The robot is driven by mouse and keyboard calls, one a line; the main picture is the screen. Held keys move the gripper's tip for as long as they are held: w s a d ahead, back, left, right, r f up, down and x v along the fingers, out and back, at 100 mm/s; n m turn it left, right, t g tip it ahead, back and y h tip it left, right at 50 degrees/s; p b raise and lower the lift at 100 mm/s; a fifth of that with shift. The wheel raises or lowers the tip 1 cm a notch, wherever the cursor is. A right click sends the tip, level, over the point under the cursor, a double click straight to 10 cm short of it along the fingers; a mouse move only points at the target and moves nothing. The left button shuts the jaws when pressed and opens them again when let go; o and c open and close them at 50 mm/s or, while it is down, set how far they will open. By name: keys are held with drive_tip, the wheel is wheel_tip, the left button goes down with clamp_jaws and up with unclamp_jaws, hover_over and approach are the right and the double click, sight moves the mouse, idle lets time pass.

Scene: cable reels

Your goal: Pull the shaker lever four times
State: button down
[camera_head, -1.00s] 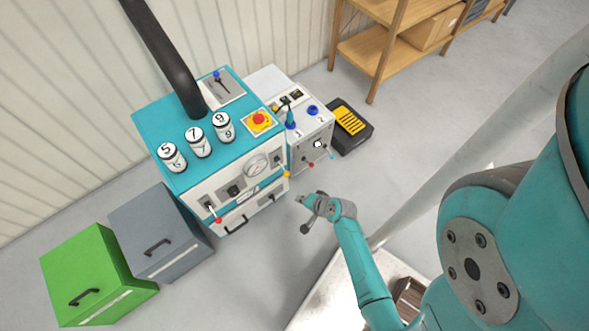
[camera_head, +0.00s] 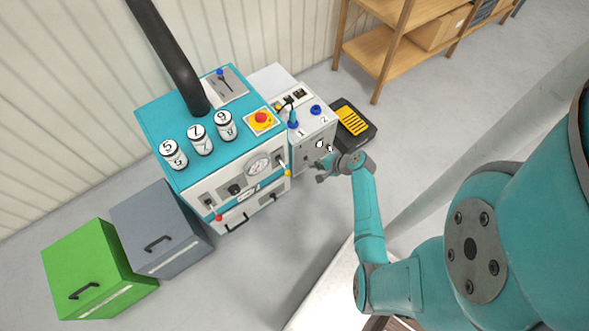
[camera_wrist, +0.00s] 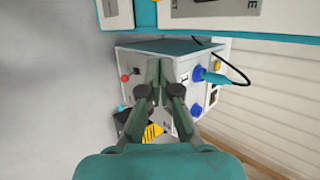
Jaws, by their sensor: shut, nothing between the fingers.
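My gripper (camera_head: 319,172) is shut and empty in front of the small white box (camera_head: 301,152), which carries the numbers 1 and 2. In the wrist view my gripper's closed fingers (camera_wrist: 159,66) cover the middle of this box. A red-tipped lever (camera_wrist: 125,78) and a teal tip (camera_wrist: 121,108) stick out on the box's left side there, apart from the fingers. The big teal machine has a red-tipped lever (camera_head: 219,218), a yellow-tipped lever (camera_head: 287,173) and a blue-tipped lever (camera_head: 221,72) on top. I cannot tell which is the shaker lever.
The teal machine (camera_head: 150,113) stands left of the white box. A black and yellow case (camera_head: 352,121) lies right of it. Green (camera_head: 90,262) and grey (camera_head: 152,222) cabinets stand at left, and a wooden shelf (camera_head: 380,68) behind. A cable (camera_wrist: 236,77) meets the box.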

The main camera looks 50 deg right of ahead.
sight(284, 167)
drive_tip(key=w+a+f, duration=0.4)
drive_tip(key=w+f, duration=0.1)
drive_tip(key=w, duration=0.1)
drive_tip(key=shift+w+a, duration=0.25)
idle(0.8)
